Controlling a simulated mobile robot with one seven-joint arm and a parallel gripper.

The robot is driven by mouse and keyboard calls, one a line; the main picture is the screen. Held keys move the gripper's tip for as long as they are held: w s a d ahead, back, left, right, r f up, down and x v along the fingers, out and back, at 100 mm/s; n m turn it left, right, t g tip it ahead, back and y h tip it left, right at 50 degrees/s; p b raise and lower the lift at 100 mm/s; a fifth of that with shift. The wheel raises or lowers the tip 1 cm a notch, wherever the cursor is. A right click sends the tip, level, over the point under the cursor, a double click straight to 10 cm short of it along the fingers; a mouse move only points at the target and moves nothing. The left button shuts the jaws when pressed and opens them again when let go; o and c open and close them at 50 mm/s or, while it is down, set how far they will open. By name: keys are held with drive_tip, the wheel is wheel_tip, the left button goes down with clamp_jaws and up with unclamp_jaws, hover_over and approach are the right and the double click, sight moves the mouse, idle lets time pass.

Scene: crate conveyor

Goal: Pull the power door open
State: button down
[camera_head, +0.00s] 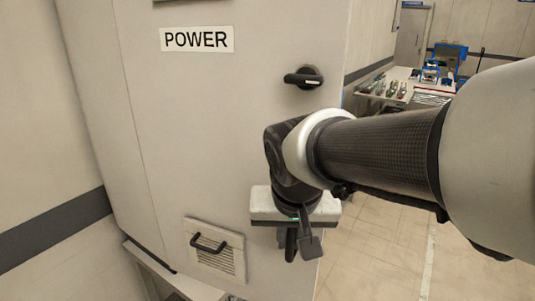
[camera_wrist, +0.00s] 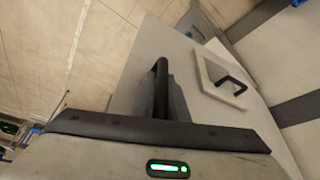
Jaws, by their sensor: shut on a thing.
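The power door (camera_head: 210,120) is a pale grey cabinet panel with a "POWER" sign (camera_head: 197,39) near its top. A black vertical bar handle (camera_head: 291,246) sits low near its right edge. In the wrist view the handle (camera_wrist: 160,88) stands out from the door face (camera_wrist: 205,104). My gripper (camera_head: 298,241) is at the handle and shut on it; its body hides the handle's upper part in the head view. I cannot tell whether the door stands ajar.
A black rotary switch (camera_head: 304,78) sits on the door above my gripper. A vented panel with a small black handle (camera_head: 210,243) is at lower left. A workbench (camera_head: 400,87) with tools stands at the back right. The tiled floor (camera_head: 385,245) right of the door is clear.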

drive_tip(key=shift+s+d+f, duration=0.35)
drive_tip(key=c, duration=2.1)
unclamp_jaws()
drive_tip(key=shift+o, duration=0.3)
drive_tip(key=shift+s+d, duration=0.1)
drive_tip(key=shift+d, duration=0.1)
drive_tip(key=shift+a+r, duration=0.1)
drive_tip(key=shift+a+r, duration=0.15)
